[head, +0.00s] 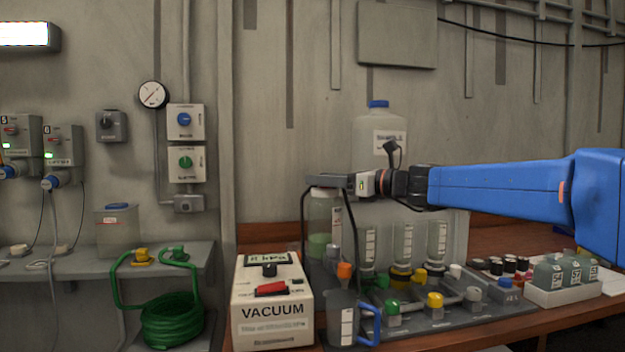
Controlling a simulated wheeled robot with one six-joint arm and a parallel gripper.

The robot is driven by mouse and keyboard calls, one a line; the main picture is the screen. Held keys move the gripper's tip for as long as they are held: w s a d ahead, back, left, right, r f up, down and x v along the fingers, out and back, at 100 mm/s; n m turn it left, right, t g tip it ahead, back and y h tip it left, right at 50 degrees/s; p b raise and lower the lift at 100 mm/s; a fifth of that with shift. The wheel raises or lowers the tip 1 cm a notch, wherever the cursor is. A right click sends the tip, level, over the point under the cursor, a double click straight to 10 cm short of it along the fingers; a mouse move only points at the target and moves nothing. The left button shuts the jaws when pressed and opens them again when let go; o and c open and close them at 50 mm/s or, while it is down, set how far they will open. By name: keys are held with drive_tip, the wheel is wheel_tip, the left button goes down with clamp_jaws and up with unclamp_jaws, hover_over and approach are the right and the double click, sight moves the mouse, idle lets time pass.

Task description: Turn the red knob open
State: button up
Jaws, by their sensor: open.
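I cannot make out a clearly red round knob. The manifold (448,316) on the bench carries an orange knob (344,271) at its left end, plus green (392,306) and yellow (435,300) knobs and a blue one (505,283) at the right.
The vacuum box (272,327) and a grey jug with blue handle (342,318) stand at the front. Upright clear cylinders (403,242) rise behind the knobs. A large jug (378,128) is behind my arm. A white tray (563,297) stands right. A green hose coil (172,318) is left.

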drive_tip(key=shift+x, duration=1.85)
drive_tip(key=c, duration=1)
drive_tip(key=shift+c, duration=0.2)
